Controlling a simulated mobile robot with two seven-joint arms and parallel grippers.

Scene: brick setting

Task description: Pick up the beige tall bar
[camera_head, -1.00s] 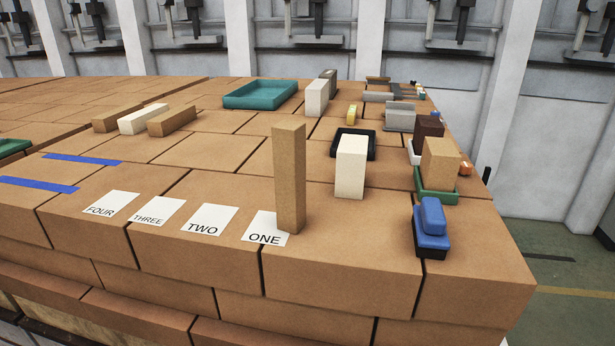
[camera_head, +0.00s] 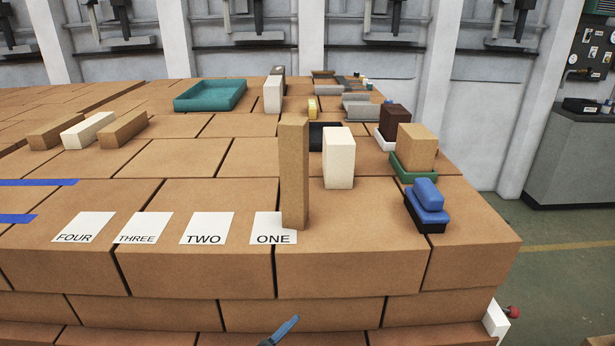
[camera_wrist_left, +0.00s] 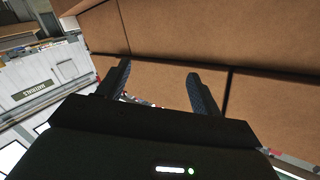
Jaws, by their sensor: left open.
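The beige tall bar (camera_head: 294,173) stands upright on the brick surface in the head view, at the right edge of the white card marked ONE (camera_head: 268,229). Its base overlaps the card's right part in the picture. My left gripper (camera_wrist_left: 158,88) is open and empty in the left wrist view, its two dark fingers apart in front of plain brick faces. A blue-grey tip at the bottom of the head view (camera_head: 281,331) looks like part of it, below the top's front edge. The bar does not show in the wrist view. My right gripper is not in view.
Cards TWO (camera_head: 207,228), THREE (camera_head: 145,227) and FOUR (camera_head: 84,227) lie left of the bar. A cream block (camera_head: 339,158) stands close to its right. A teal tray (camera_head: 210,95) lies behind.

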